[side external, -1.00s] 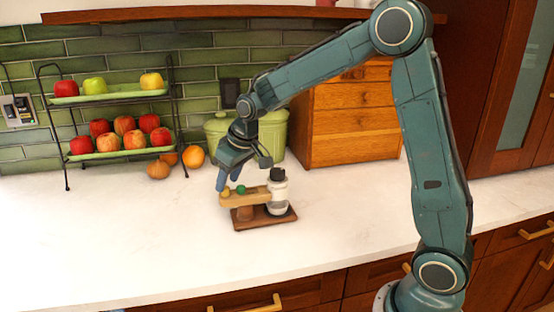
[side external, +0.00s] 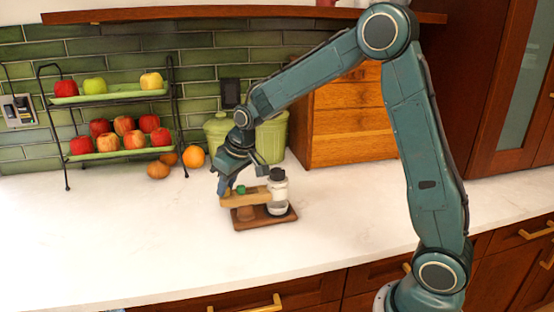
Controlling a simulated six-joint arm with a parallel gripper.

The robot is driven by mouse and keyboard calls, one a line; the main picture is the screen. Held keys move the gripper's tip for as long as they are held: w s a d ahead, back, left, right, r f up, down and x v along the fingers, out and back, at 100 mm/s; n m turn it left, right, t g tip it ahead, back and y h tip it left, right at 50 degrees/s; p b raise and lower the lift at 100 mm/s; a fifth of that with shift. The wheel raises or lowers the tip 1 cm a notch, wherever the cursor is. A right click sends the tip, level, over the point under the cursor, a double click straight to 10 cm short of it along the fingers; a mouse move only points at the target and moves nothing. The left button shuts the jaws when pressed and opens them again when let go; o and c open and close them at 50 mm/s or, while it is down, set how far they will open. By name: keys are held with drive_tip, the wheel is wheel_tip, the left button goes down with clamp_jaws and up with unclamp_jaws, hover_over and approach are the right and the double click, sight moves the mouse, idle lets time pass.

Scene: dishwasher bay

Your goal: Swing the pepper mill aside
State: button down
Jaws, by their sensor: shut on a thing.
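The pepper mill (side external: 278,190) appears to be the white and clear cylinder with a dark top, standing upright at the right of a small brown wooden base (side external: 252,222). A light wooden bar (side external: 247,199) reaches left from beside it, above the base. A green knob (side external: 241,189) sits on the bar. My gripper (side external: 225,190) points down at the bar's left end and is shut there, on the yellow knob that the fingers now hide. The exact finger contact is too small to see.
A green lidded canister (side external: 270,139) and a wooden drawer box (side external: 352,137) stand behind. A two-tier rack (side external: 118,153) of fruit is at left, with an orange (side external: 194,157) beside it. The white counter (side external: 130,235) is clear in front and to the left.

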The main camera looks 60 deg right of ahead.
drive_tip(key=shift+s+n, duration=0.1)
drive_tip(key=shift+n, duration=0.3)
drive_tip(key=n+y, duration=0.1)
drive_tip(key=n, duration=0.1)
drive_tip(key=s+n, duration=0.1)
drive_tip(key=n, duration=0.1)
drive_tip(key=shift+s+a+y, duration=0.2)
drive_tip(key=shift+a+y, duration=0.15)
drive_tip(key=shift+y, duration=0.05)
drive_tip(key=shift+s+d+n+g+y, duration=0.35)
drive_tip(key=shift+s+n+g, duration=0.45)
drive_tip(key=shift+n, duration=1.45)
drive_tip(key=shift+s+d+n+g+y, duration=0.2)
drive_tip(key=shift+s+n+g+y, duration=0.4)
drive_tip(key=shift+n, duration=1.6)
drive_tip(key=shift+s+d+n+g+y, duration=0.25)
drive_tip(key=shift+s+n+g, duration=0.7)
drive_tip(key=shift+n, duration=1.3)
drive_tip(key=c, duration=1.3)
unclamp_jaws()
drive_tip(key=shift+r, duration=0.1)
